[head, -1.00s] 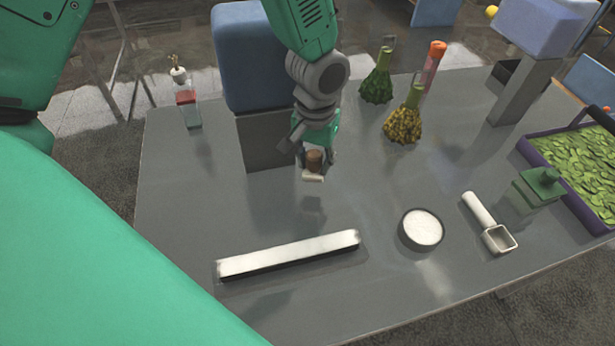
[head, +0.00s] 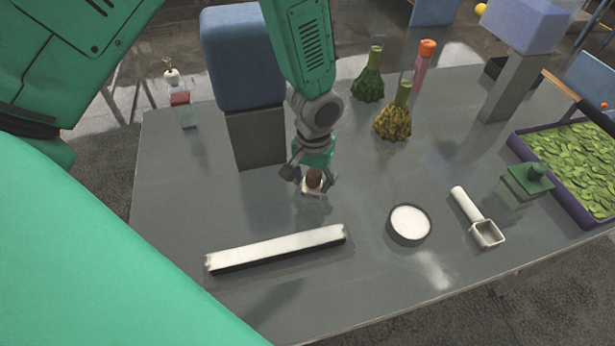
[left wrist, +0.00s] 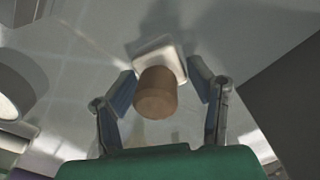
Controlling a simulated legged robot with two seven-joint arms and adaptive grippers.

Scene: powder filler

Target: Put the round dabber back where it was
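The dabber has a round brown handle (head: 314,177) and a pale, squarish base (head: 311,190). It stands on the grey table in front of the blue-topped block, base down. My left gripper (head: 312,177) is over it with its fingers spread to either side. In the left wrist view the brown handle (left wrist: 155,98) and pale base (left wrist: 161,58) show between the open fingers of my left gripper (left wrist: 163,88). Gaps show beside the handle; whether a finger touches the base, I cannot tell. My right gripper is not in view.
A long white bar (head: 277,248) lies in front. A bowl of white powder (head: 409,223) and a white scoop (head: 474,214) are to the right. The blue-topped block (head: 243,60) stands close behind my gripper. Gourd-like bottles (head: 393,122) stand further back.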

